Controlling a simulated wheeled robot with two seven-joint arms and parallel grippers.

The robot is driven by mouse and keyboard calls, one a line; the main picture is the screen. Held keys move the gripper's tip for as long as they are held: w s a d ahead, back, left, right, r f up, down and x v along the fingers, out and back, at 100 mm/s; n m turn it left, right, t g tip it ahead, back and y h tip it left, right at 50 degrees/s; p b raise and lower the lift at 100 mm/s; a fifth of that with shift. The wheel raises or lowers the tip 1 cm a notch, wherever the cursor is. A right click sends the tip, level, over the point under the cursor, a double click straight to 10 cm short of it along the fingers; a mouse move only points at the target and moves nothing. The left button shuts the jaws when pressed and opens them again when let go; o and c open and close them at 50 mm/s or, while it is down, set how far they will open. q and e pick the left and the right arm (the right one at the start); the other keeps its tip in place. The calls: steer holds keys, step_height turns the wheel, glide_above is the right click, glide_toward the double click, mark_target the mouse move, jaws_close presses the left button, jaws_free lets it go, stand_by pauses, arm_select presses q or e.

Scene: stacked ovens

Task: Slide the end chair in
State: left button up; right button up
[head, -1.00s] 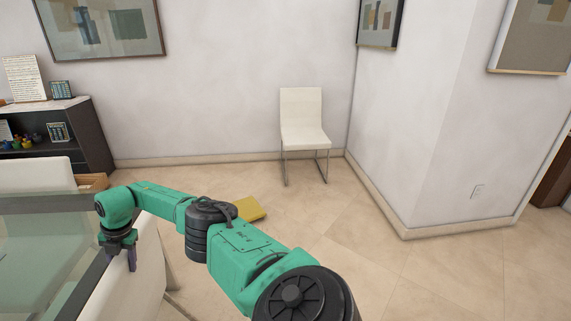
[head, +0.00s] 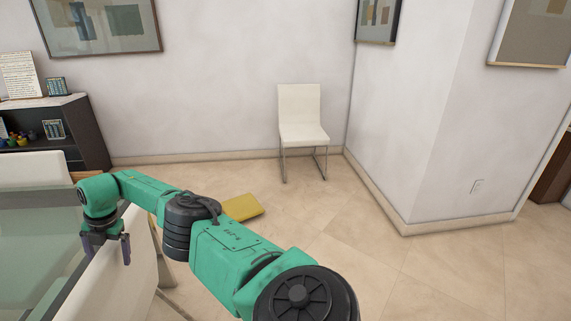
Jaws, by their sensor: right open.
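A white chair back (head: 118,285) stands at the near end of the glass table (head: 40,235), at the lower left. My right gripper (head: 106,252) hangs over the table end, pointing down. Its two dark fingers are apart, one on the table side and one at the chair back's upper edge. I cannot tell whether they touch the chair. The chair's seat and most of its legs are hidden behind its back and my right arm. My left gripper is not in view.
Another white chair (head: 302,118) stands by the far wall. A second chair back (head: 35,168) is at the table's far side. A yellow flat object (head: 243,207) lies on the floor. The floor at right is clear.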

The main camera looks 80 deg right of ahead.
steer(key=w+p+v, duration=0.1)
steer(key=p+v, duration=0.3)
steer(key=w+p+v, duration=0.1)
steer(key=p+v, duration=0.3)
steer(key=w+a+p+v, duration=0.1)
steer(key=p+v, duration=0.3)
steer(key=v, duration=0.1)
steer(key=shift+s+r+p, duration=0.1)
steer(key=shift+r+p, duration=0.25)
steer(key=shift+f, duration=0.15)
